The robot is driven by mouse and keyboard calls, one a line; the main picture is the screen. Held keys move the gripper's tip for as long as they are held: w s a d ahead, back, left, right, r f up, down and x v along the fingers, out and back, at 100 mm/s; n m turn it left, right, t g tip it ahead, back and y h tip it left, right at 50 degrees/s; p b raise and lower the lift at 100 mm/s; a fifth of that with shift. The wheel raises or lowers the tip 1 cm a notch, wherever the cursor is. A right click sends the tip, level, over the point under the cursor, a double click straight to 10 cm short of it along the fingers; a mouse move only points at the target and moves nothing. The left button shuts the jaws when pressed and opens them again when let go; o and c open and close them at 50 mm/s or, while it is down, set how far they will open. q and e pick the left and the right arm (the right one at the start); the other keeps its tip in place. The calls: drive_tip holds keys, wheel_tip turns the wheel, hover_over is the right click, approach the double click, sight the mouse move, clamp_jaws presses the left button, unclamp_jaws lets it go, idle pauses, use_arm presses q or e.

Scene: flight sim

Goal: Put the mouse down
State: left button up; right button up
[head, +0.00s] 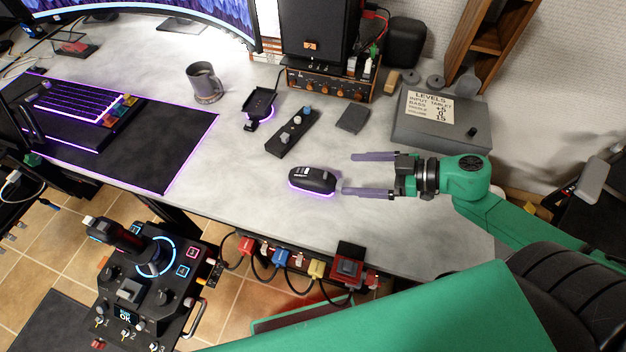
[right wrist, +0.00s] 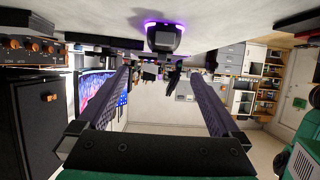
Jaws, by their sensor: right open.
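A black mouse (head: 312,179) with a purple glow along its base sits on the grey desk (head: 240,170) near its front edge. My right gripper (head: 368,174) is just to the right of the mouse, with its two purple-grey fingers spread and nothing between them. The nearer fingertip ends close to the mouse's right end; I cannot tell whether they touch. In the right wrist view the mouse (right wrist: 164,37) shows at the top, beyond the open fingertips (right wrist: 166,75). My left gripper is not in view.
A black slider panel (head: 291,132), a small dark block (head: 352,118) and a grey levels box (head: 440,125) stand behind. A mug (head: 205,82) and a black mat (head: 150,150) lie left. The joystick console (head: 150,285) stands in front.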

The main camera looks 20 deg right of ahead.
sight(328, 172)
drive_tip(key=b+x, duration=0.1)
drive_tip(key=x, duration=0.5)
drive_tip(key=shift+w+d+f, duration=0.1)
drive_tip(key=x, duration=0.5)
drive_tip(key=shift+a+f, duration=0.1)
drive_tip(key=shift+a, duration=0.15)
clamp_jaws()
